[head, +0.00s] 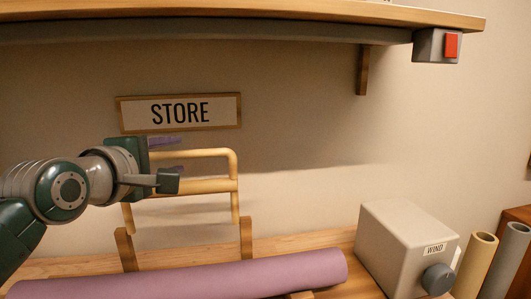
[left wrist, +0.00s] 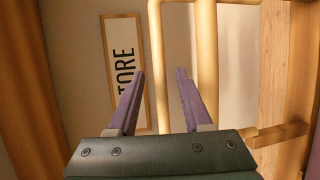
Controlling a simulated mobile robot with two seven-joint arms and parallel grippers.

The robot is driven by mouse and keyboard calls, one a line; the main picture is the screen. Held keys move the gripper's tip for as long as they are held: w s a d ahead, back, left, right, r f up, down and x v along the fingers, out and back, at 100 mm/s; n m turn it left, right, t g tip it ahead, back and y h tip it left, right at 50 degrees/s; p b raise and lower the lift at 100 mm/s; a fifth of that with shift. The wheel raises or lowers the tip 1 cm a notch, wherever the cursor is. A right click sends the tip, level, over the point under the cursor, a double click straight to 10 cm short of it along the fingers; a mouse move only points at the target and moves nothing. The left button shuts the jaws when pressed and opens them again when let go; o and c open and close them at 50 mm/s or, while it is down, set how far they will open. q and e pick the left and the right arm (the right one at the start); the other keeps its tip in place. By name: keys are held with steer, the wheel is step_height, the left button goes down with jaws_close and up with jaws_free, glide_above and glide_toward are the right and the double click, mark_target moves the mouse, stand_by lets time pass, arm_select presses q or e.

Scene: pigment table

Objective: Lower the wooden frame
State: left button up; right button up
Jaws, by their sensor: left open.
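The wooden frame (head: 210,154) is pale, with rounded corners, an upper rail and a second rail below it. It stands raised in front of the wall, its legs reaching down near two short wooden posts (head: 246,238). My left gripper (head: 165,155) is open at the upper rail's left part. In the left wrist view, the frame (left wrist: 207,50) has one rail running between the purple fingers (left wrist: 160,75) and the other to their right. I cannot tell whether the fingers touch the rail. My right gripper is not in view.
A purple roll (head: 200,278) lies across the table front. A grey box marked WIND (head: 400,240), with a dark knob, stands at right beside upright tubes (head: 475,265). A STORE sign (head: 180,112) hangs behind. A shelf (head: 250,12) with a red-switch box (head: 437,46) runs overhead.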

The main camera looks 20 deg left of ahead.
arm_select(q)
steer(key=shift+b+x, duration=0.3)
steer(key=shift+x, duration=2.3)
jaws_close()
